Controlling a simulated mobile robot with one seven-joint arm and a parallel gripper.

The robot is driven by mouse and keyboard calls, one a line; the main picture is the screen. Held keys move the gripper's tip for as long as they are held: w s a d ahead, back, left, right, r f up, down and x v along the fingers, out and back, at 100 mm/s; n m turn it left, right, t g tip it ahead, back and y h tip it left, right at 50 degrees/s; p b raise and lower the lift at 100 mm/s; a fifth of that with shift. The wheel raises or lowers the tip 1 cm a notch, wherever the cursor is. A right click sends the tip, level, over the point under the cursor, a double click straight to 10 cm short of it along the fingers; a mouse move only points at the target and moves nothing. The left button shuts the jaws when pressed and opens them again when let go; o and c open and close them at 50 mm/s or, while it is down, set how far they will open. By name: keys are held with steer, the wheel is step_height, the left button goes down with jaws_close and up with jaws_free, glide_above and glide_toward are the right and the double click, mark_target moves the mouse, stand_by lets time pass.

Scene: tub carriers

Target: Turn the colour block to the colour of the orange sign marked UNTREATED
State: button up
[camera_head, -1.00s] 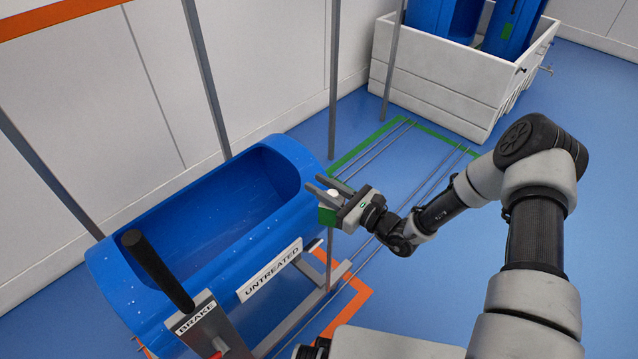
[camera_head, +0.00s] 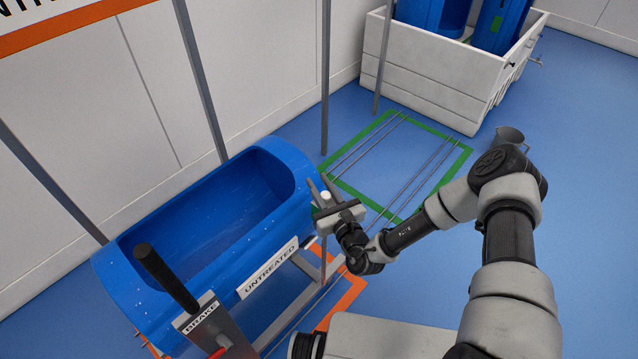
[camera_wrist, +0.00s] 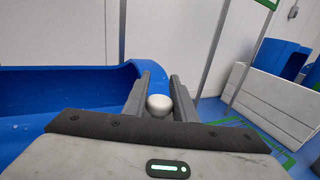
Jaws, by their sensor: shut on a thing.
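A white round knob (camera_head: 326,196) stands at the right end of the blue tub (camera_head: 215,262), between the fingers of my gripper (camera_head: 322,190). My gripper is shut on it; the knob also shows between the dark fingers in the wrist view (camera_wrist: 159,102). The colour block's coloured faces are hidden behind my gripper, so I cannot tell which colour faces out. The orange-edged sign (camera_head: 70,30) on the wall at the top left is cut off, with only part of its lettering in view. A white UNTREATED plate (camera_head: 268,268) is on the tub's side.
A brake lever (camera_head: 165,278) stands at the tub's near end. Grey posts (camera_head: 325,80) rise behind the tub. Orange (camera_head: 345,300) and green (camera_head: 450,165) floor outlines carry rails. A white crate (camera_head: 430,95) with blue tubs stands at the back.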

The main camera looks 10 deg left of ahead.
steer(key=o, duration=1)
steer(key=p+v, duration=0.1)
steer(key=v, duration=1.6)
steer(key=shift+s+d, duration=0.15)
steer(key=shift+d, duration=0.05)
